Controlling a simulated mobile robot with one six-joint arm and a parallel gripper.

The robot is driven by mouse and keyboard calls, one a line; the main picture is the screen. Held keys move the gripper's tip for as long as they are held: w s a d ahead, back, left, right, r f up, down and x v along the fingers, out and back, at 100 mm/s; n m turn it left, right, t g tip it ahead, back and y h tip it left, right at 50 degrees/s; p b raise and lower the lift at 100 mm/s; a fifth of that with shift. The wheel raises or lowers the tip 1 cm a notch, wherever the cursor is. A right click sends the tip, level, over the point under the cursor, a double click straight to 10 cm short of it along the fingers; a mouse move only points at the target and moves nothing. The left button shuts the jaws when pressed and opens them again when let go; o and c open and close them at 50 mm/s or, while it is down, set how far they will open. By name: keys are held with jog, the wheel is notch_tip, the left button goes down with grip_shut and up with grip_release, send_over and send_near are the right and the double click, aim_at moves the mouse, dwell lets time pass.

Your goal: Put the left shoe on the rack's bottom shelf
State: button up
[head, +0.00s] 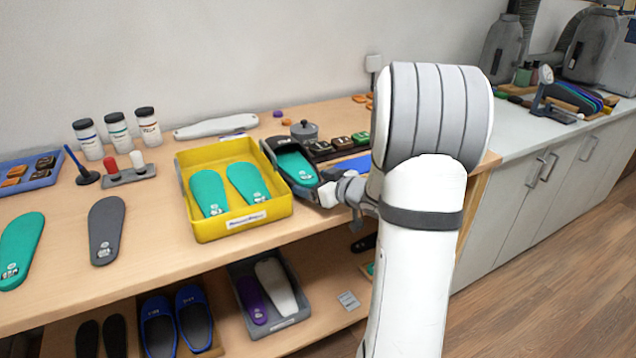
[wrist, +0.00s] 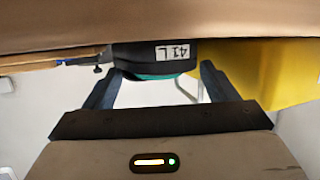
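A dark shoe with a teal insole (head: 296,166) sits on the table just right of the yellow tray. In the wrist view its heel (wrist: 155,54) carries an upside-down label reading 41 L. My gripper (head: 322,192) is at the heel end of this shoe. In the wrist view my gripper's dark fingers (wrist: 160,72) stand apart, one on each side of the heel. No firm contact is visible. My arm hides the area to the right. Which low shelf belongs to the rack is unclear; a dark item (head: 363,242) shows partly beside my arm below the tabletop.
The yellow tray (head: 238,222) with two teal insoles stands close beside the shoe. A lidded pot (head: 304,130) and small blocks lie behind it. Below the table are blue shoes (head: 158,325) and a grey bin (head: 290,318). Wooden floor at right is clear.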

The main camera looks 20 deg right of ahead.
jog(key=shift+o, duration=1.4)
